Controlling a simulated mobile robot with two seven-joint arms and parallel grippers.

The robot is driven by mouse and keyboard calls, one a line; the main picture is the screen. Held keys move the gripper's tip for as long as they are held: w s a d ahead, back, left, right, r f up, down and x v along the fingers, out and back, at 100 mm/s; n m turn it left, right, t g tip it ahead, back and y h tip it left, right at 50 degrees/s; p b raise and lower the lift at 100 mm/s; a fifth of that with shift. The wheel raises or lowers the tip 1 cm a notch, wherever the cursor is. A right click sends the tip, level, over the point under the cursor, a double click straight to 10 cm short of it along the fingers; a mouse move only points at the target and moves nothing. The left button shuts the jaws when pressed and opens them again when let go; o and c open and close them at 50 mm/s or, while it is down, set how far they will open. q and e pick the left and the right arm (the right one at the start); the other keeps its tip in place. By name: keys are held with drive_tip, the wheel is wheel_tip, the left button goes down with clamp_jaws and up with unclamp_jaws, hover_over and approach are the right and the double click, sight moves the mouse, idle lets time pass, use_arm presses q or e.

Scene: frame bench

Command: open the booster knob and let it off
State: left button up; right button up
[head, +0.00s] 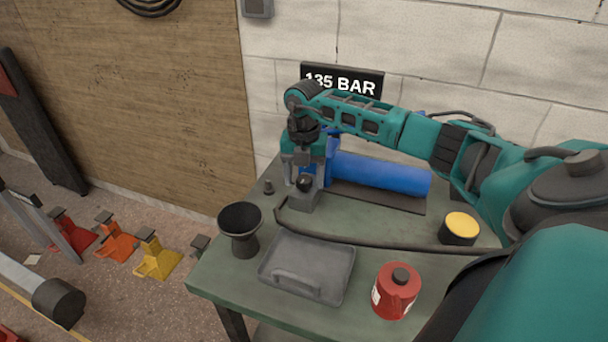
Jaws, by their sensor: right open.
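My right arm reaches in from the right, and its gripper (303,168) points down at the back left of the green bench. Its two fingers are open, one on each side of a small dark knob (304,183) on top of a grey block (305,201). I cannot tell whether the fingers touch the knob. A blue cylinder (380,175) lies behind, with a blue upright part (331,160) beside the gripper. A dark hose (370,245) runs from the block along the bench to the right. My left gripper is not in view.
On the bench (216,273) stand a black funnel (240,222), a grey tray (305,267), a red can (396,292) and a yellow-topped tin (460,228). A "135 BAR" sign (341,80) hangs on the wall. Coloured stands (157,258) are on the floor.

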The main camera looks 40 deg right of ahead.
drive_tip(key=shift+c, duration=0.4)
drive_tip(key=c, duration=1)
drive_tip(key=n, duration=0.3)
drive_tip(key=shift+n, duration=0.3)
drive_tip(key=n, duration=0.4)
drive_tip(key=shift+n, duration=0.3)
drive_tip(key=n, duration=0.4)
drive_tip(key=shift+d+b, duration=0.1)
drive_tip(key=shift+b, duration=0.25)
drive_tip(key=shift+n, duration=2.1)
